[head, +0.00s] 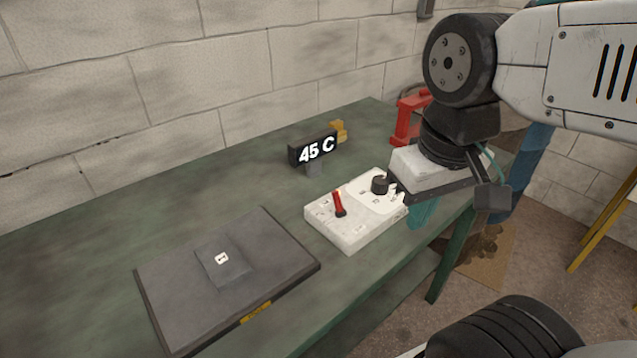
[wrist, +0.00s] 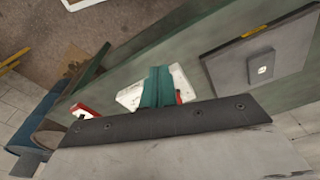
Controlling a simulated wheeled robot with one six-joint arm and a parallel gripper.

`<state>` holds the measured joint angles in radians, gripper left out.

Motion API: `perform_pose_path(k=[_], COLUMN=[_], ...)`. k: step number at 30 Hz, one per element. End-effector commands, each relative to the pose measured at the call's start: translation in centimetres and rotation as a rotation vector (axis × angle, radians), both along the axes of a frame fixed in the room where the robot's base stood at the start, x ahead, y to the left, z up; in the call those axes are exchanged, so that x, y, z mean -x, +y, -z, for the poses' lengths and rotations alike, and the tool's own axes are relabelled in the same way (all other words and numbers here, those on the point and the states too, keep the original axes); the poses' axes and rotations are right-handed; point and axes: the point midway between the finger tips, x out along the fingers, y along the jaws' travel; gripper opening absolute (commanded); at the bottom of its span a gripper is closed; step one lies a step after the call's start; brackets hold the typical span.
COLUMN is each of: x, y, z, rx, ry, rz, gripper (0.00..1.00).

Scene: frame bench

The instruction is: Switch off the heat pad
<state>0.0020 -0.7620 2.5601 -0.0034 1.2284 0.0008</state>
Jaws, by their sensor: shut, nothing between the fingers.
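The heat pad (head: 170,285) is a flat dark plate on the green bench, with a small raised grey block (head: 237,268) on it. A white control box (head: 350,240) stands to its right with a red lever (head: 339,203) and a black knob (head: 379,184). The lever stands up, leaning slightly back. A dark display (head: 315,149) behind the box reads 45 C. My gripper (head: 420,216), with teal fingers, is shut and empty just right of the box. In the wrist view, my fingers (wrist: 157,72) cover part of the box (wrist: 131,97); the knob is hidden there.
A red object (head: 407,120) and a small yellow object (head: 339,131) stand at the back of the bench (head: 90,235). A block wall (head: 180,75) runs behind it. The bench's right edge is near my gripper. The bench between pad and box is clear.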

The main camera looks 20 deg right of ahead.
Motion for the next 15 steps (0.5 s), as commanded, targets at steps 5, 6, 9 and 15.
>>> perform_pose_path(k=[5, 6, 9, 15], x=[-1.0, -1.7, -4.5, -13.0], y=[0.1, 0.2, 0.5, 1.6], z=[-0.4, -0.7, -1.5, -2.0], rx=[0.000, 0.000, 0.000, -0.007], ry=[0.011, 0.019, 0.045, 0.116], rz=[-0.019, -0.032, -0.083, -0.232], gripper=[0.00, 0.00, 0.00, 0.00])
